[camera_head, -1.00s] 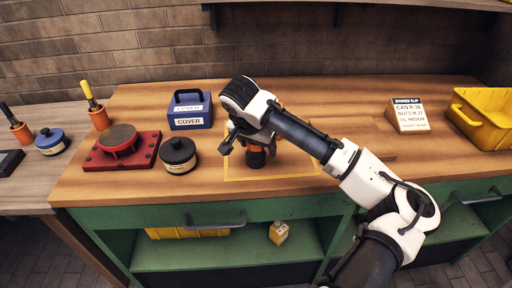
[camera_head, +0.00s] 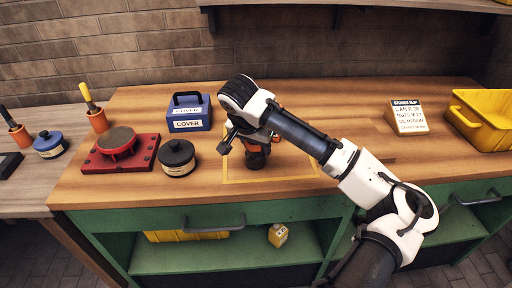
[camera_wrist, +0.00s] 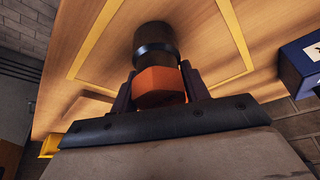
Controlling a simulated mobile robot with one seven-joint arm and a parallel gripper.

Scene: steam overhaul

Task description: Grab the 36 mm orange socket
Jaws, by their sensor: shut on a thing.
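The orange socket (camera_wrist: 158,84) is between the two fingers of my gripper (camera_wrist: 158,92) in the wrist view. It has an orange hex-shaped part near the fingers and a dark cylindrical part beyond it. My gripper is shut on the orange part. In the head view the socket (camera_head: 256,158) shows below my wrist, inside the yellow outlined area (camera_head: 270,181) of the bench. Its upper part is hidden by my wrist. I cannot tell whether it touches the bench. No size marking is readable.
A dark round tin (camera_head: 178,158) and a blue box labelled COVER (camera_head: 189,124) stand left of my gripper. A red plate fixture (camera_head: 143,158) is further left. A slip card (camera_head: 408,116) and a yellow bin (camera_head: 490,118) are at the right. The bench between is largely clear.

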